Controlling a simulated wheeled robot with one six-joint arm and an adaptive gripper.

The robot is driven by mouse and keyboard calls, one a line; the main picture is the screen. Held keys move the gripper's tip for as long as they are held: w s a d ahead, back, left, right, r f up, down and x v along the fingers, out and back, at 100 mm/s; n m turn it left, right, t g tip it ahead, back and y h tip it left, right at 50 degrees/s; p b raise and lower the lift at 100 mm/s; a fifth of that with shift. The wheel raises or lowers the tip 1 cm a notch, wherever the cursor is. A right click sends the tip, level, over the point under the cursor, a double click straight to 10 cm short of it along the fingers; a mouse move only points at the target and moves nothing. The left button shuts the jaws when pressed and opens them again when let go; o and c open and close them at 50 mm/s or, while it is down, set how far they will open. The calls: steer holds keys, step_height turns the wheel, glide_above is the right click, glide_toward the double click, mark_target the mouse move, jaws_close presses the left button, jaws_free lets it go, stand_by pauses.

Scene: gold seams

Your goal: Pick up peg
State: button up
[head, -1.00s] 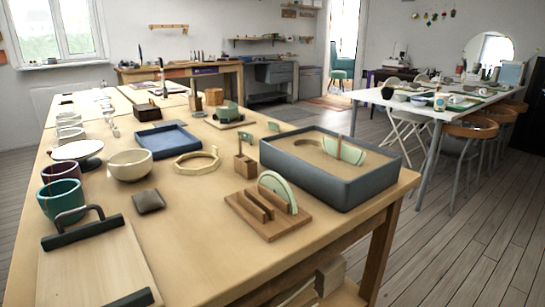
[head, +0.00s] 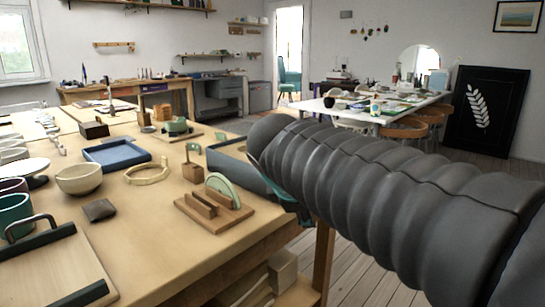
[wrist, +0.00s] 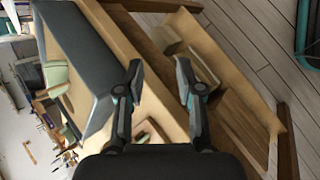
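A small wooden block (head: 192,172) stands on the workbench in the head view. A thin upright piece with a green top (head: 194,149) rises from it; I cannot tell for sure whether this is the peg. My gripper (wrist: 159,72) is open and empty in the wrist view, with its two fingers apart over the bench edge. The lower shelf shows beyond it. In the head view my dark ribbed arm crosses the right side and hides the gripper's fingers.
A grey-blue tray (head: 232,166) is partly hidden by my arm; its wall also shows in the wrist view (wrist: 75,55). A wooden rack (head: 200,209) with a pale green half-disc (head: 222,188) stands nearer. A blue tray (head: 118,153), bowl (head: 79,179) and cups are left. Wood pieces (head: 283,270) lie below.

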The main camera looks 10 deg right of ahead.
steer(key=w+a+r+n+t+h, duration=0.2)
steer(key=w+a+r+n, duration=0.2)
steer(key=w+r+n, duration=0.3)
steer(key=w+a+r+n+t+h, duration=0.25)
steer(key=w+a+r+n, duration=0.3)
steer(key=w, duration=0.45)
steer(key=shift+g, duration=0.45)
steer(key=x, duration=0.5)
steer(key=b+x, duration=0.1)
steer(key=x, duration=0.2)
steer(key=shift+s+d+f, duration=0.2)
steer(key=shift+s+d, duration=0.15)
steer(key=shift+x, duration=2.65)
steer(key=shift+s+f, duration=0.1)
steer(key=shift+s, duration=0.05)
jaws_close()
